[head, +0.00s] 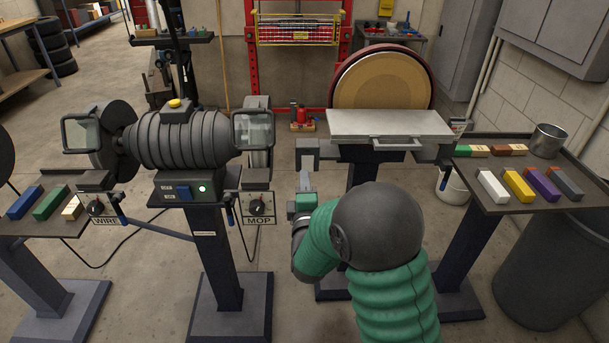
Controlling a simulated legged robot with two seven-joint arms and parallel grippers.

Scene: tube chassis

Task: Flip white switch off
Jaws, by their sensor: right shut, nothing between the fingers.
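No plainly white switch can be made out. The buffing machine (182,135) on the left has a control panel with a blue rocker switch (184,191) and a lit green lamp (203,188). Below it are dark dials on plates marked WIRE (96,208) and MOP (257,206). My right gripper (305,181) is shut and empty, pointing away from me, right of the MOP dial and apart from it. My right forearm hides part of the sander's stand. My left gripper is not in view.
The sander's pale table (390,124) juts out beyond my gripper. A right-hand tray (478,157) holds coloured bars and a metal cup (547,140). A left tray (35,228) also holds bars.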

